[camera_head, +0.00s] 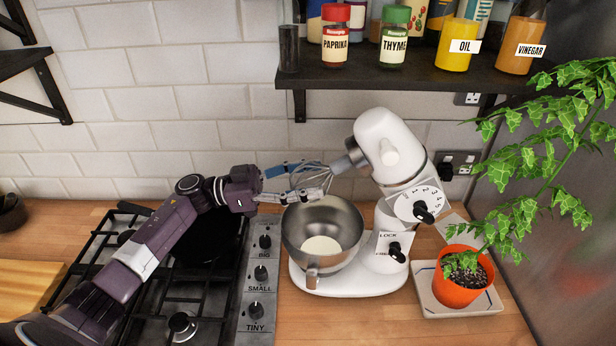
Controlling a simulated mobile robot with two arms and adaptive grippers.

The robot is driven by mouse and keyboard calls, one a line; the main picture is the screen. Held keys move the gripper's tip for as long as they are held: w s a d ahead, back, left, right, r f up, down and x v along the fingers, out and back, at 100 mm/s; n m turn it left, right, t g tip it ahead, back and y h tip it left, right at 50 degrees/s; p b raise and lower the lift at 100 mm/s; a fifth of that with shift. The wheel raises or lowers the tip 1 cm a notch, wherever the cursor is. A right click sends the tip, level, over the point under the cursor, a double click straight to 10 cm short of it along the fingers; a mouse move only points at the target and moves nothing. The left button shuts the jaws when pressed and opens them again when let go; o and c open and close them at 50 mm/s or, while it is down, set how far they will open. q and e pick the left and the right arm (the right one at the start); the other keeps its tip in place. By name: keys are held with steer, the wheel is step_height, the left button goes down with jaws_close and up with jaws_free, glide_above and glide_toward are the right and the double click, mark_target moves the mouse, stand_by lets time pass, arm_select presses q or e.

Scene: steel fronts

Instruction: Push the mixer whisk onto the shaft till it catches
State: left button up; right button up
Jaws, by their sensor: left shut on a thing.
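The white stand mixer (380,130) stands on the wooden counter with its head tilted up. Its shaft end (342,165) points down and to the left. The wire whisk (312,176) is in my left gripper (318,183), close to the shaft end; I cannot tell whether the two touch or are joined. The gripper is shut on the whisk, and its fingers hide part of it. The steel bowl (353,222) sits on the mixer base below, with something pale at its bottom. My right gripper is not in view.
A gas hob (244,300) with a dark pan (200,240) lies below my left arm. A dark shelf (400,80) with jars and bottles hangs above the mixer. A potted plant (461,285) stands at the right, its leaves reaching upward. Some counter is bare in front.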

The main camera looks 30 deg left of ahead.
arm_select(q)
steer(key=shift+w+r, duration=0.1)
steer(key=shift+r, duration=0.1)
steer(key=o, duration=1.4)
steer(key=shift+d, duration=0.2)
steer(key=v, duration=1.2)
